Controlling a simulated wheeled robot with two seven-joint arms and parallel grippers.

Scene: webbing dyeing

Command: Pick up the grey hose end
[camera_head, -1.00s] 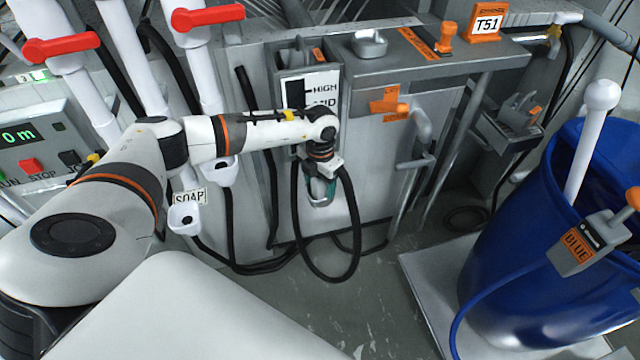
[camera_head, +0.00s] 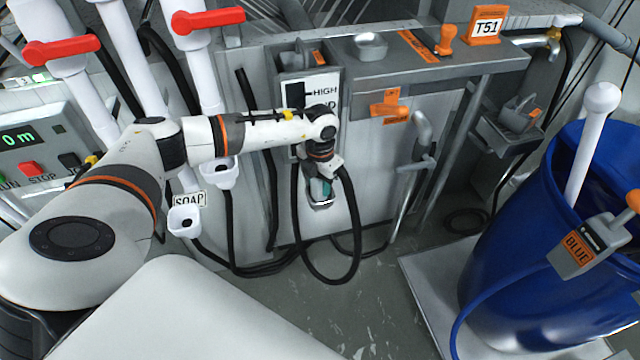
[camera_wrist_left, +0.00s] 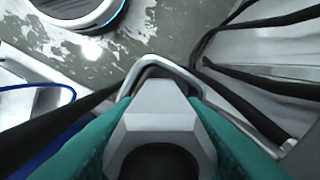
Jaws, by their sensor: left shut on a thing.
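The grey hose end (camera_wrist_left: 163,118) is an angular grey piece with a dark round opening and a metal loop at its far side. It sits between the teal finger pads of my left gripper (camera_head: 321,188), which is shut on it. In the head view only a small grey part of the hose end (camera_head: 320,204) shows below the fingers. The gripper points down in front of the grey cabinet, below the level sign. My right gripper is not in view.
Black hoses (camera_head: 354,230) loop down around the gripper. White pipes with red handles (camera_head: 208,18) and a SOAP funnel (camera_head: 184,220) stand left. A door handle (camera_head: 421,140) is close right. A blue barrel (camera_head: 500,250) with a BLUE-labelled nozzle (camera_head: 583,248) stands right. Floor below is open.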

